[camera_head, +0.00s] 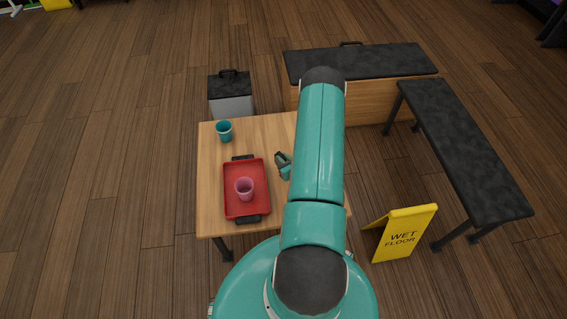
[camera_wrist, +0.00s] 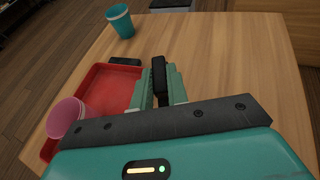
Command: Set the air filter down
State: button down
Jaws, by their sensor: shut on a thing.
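My gripper (camera_wrist: 161,88) is shut on a narrow dark block, which I take for the air filter (camera_wrist: 159,72). It stands up between the teal fingers in the wrist view. In the head view my gripper (camera_head: 284,165) is over the wooden table (camera_head: 262,129), just right of the red tray, and my arm covers part of it. The height of the block above the table, or whether it touches, is hard to tell.
The red tray (camera_head: 232,206) with dark handles holds a pink cup (camera_head: 245,189). A teal cup (camera_head: 224,131) stands at the table's back left. Bare wood lies right of my gripper. A yellow wet-floor sign (camera_head: 403,234) and a black bench (camera_head: 465,150) stand to the right.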

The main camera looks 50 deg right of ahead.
jog(key=shift+w+d+f, duration=0.2)
jog(key=shift+f, duration=0.1)
jog(key=shift+w+d+f, duration=0.1)
jog(key=shift+w+f, duration=0.05)
jog(key=shift+f, duration=1.6)
jog(key=shift+f, duration=0.15)
jog(key=c, duration=1.4)
grip_release()
